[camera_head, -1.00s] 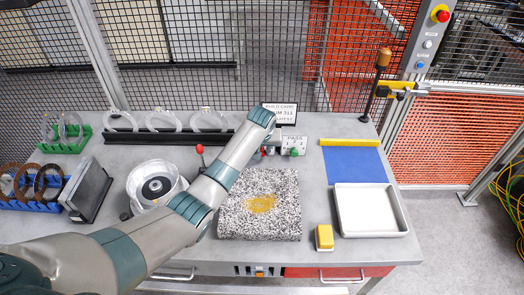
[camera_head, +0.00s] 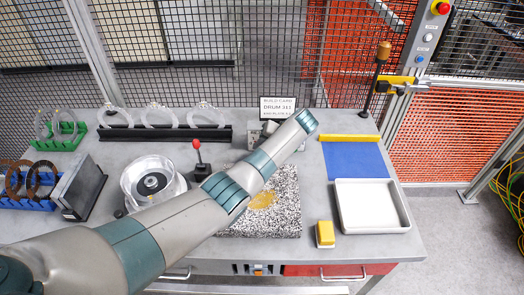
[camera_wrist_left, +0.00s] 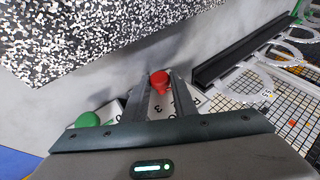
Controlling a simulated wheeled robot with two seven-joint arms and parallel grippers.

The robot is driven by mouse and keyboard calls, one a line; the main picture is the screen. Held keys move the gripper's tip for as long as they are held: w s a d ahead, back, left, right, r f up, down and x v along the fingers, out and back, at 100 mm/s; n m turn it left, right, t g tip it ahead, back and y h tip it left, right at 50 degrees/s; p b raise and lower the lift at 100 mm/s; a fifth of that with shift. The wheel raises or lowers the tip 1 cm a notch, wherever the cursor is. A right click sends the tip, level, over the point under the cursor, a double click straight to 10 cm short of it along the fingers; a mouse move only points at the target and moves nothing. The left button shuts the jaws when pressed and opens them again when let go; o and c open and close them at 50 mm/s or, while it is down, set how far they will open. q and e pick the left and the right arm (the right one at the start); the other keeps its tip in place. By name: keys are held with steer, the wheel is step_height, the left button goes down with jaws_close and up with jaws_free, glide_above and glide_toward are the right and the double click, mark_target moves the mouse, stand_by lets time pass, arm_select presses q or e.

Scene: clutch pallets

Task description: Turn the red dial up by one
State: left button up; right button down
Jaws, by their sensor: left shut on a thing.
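The red dial (camera_wrist_left: 160,82) shows in the left wrist view on a pale panel with printed numbers, partly covered. My left gripper (camera_wrist_left: 161,92) has a finger on each side of it and is shut on it. A green knob (camera_wrist_left: 87,119) sits left of the fingers in that view. In the head view my left arm (camera_head: 225,190) reaches across the bench and hides the red dial and the green knob. The number that the dial points to cannot be read. My right gripper is not in view.
A speckled block (camera_head: 285,212) lies in front of the dial area. A black lever with a red ball (camera_head: 197,144) stands beside a clear drum (camera_head: 133,177). A black ring rack (camera_head: 165,135) is behind. A white tray (camera_head: 370,224) and yellow block (camera_head: 324,234) lie right.

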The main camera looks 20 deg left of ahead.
arm_select(q)
steer(key=shift+d+f+m+g+y+b, duration=0.15)
steer(key=shift+y+b, duration=0.35)
steer(key=shift+b, duration=0.25)
steer(key=shift+d+f+m+g+y+b, duration=0.15)
steer(key=shift+y+b, duration=0.35)
steer(key=shift+b, duration=0.25)
steer(key=shift+a+r, duration=0.1)
steer(key=shift+r, duration=0.05)
steer(key=shift+y, duration=0.3)
steer(key=o, duration=1)
steer(key=shift+r+b, duration=0.1)
steer(key=shift+b, duration=0.2)
steer(key=b+v, duration=0.3)
steer(key=v, duration=1.4)
steer(key=shift+r, duration=0.1)
